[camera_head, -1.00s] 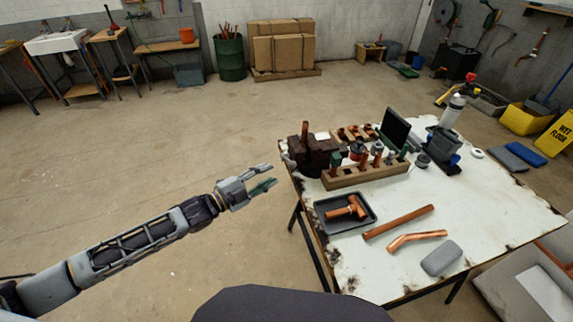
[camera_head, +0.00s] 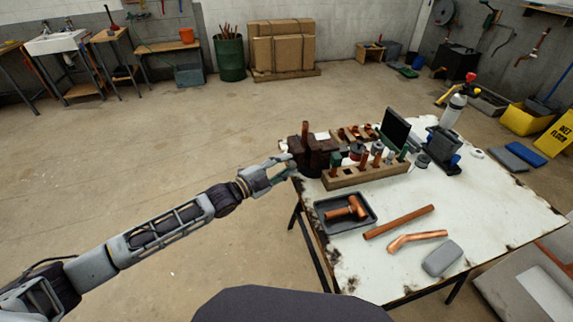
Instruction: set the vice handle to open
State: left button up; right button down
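The dark brown vice (camera_head: 314,160) stands at the far left corner of the white table, with a copper pipe upright in it. Its handle is a small pale part on the left side, mostly hidden by or merged with my fingertips, so its setting cannot be read. My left gripper (camera_head: 290,167) is at that left side of the vice, close to the handle; whether it touches cannot be told. Its two fingers look apart, with nothing clearly between them. My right gripper is not in view.
A wooden rack (camera_head: 358,175) with several tools stands right of the vice. A black tray (camera_head: 325,224) with copper fittings lies in front. A copper pipe (camera_head: 398,222), a bent pipe (camera_head: 416,239) and a grey block (camera_head: 442,259) lie nearer. Floor left of the table is clear.

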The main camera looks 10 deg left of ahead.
pick_arm(q)
jog(key=shift+w+d, duration=0.4)
jog(key=shift+c, duration=0.3)
grip_shut()
